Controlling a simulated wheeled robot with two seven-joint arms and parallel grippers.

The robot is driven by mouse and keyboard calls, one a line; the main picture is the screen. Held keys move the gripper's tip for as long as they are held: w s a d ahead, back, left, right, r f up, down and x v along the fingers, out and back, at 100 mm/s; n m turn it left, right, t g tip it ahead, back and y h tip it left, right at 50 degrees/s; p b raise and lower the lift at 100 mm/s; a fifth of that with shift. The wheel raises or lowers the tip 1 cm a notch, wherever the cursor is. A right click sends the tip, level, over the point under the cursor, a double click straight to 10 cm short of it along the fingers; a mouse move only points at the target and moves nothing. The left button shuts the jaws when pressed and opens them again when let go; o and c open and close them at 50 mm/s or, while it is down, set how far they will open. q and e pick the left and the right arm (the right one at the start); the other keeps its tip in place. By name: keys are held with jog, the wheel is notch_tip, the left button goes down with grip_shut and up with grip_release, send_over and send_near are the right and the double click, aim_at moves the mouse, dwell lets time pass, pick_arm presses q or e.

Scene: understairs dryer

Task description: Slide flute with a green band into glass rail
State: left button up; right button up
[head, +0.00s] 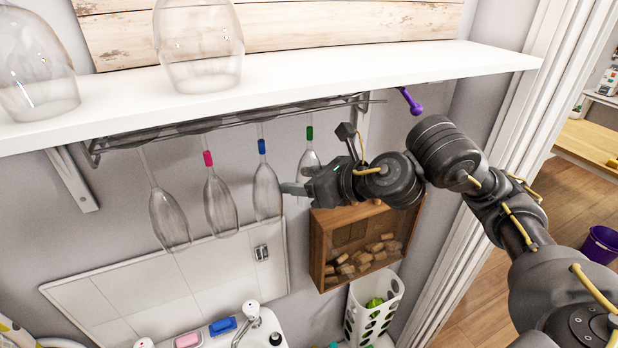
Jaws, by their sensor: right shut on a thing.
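The flute with a green band (308,161) hangs upside down under the white shelf, with its green band (309,133) high on the stem. Its stem top reaches up to the glass rail (215,122), near the right part of the rail. I cannot tell whether its foot is between the wires. My right gripper (318,162) is shut on this flute, coming from the right, and hides part of the bowl. My left gripper is not in view.
Large glasses (198,45) stand on the shelf (400,75). A wooden box of corks (322,245) is below my gripper; a purple object (411,102) hangs right.

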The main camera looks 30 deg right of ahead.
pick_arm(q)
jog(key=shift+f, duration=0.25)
pick_arm(e)
jog(key=shift+f, duration=0.25)
dwell(0.4)
jog(key=o, duration=1.2)
jog(key=shift+c, duration=0.2)
